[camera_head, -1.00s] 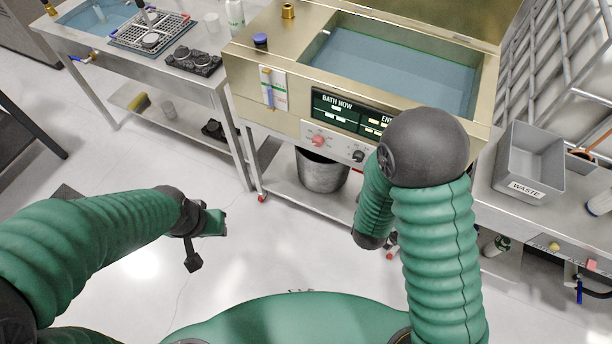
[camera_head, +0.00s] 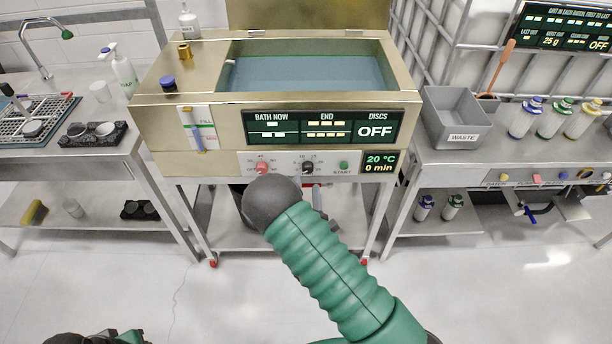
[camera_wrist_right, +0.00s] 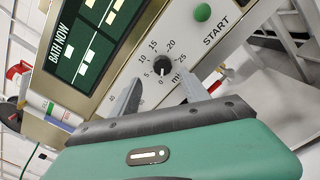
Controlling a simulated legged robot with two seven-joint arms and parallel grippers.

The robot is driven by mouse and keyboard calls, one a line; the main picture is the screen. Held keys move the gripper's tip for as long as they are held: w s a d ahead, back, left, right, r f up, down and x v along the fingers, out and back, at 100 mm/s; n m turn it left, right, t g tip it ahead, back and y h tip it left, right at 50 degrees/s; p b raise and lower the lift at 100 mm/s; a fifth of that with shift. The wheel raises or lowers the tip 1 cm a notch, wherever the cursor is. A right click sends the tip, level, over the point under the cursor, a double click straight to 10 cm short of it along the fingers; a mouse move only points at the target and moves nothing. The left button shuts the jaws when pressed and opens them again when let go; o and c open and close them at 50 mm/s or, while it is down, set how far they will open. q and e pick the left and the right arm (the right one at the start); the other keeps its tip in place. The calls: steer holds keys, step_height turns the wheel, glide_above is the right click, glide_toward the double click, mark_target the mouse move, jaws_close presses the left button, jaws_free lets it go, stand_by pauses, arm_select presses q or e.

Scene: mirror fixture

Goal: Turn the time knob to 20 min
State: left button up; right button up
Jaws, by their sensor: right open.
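The time knob (camera_head: 307,168) is a small black dial on the bath's front panel, between the red knob and the green START button. In the right wrist view the time knob (camera_wrist_right: 163,65) has a scale in minutes around it, and its white mark points toward the 0 end. The small display (camera_head: 380,162) reads 20 °C and 0 min. My right gripper (camera_wrist_right: 165,77) is open, its two fingers apart in front of the panel, with the knob showing between the tips; contact is not visible. In the head view my right arm mostly hides it. Only a sliver of my left arm shows at bottom left.
The red knob (camera_head: 262,168) is left of the time knob, and the green START button (camera_head: 343,165) is right of it. The large display (camera_head: 325,127) above reads DISCS OFF. A grey WASTE bin (camera_head: 456,118) stands on the right bench. A sink bench is at left.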

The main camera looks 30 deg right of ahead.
mark_target(310, 171)
steer(key=x, duration=0.5)
steer(key=shift+w+d+f, duration=0.1)
steer(key=shift+d+f, duration=0.05)
steer(key=shift+d, duration=0.65)
steer(key=shift+a, duration=0.5)
steer(key=c, duration=1)
steer(key=shift+d, duration=0.2)
jaws_close()
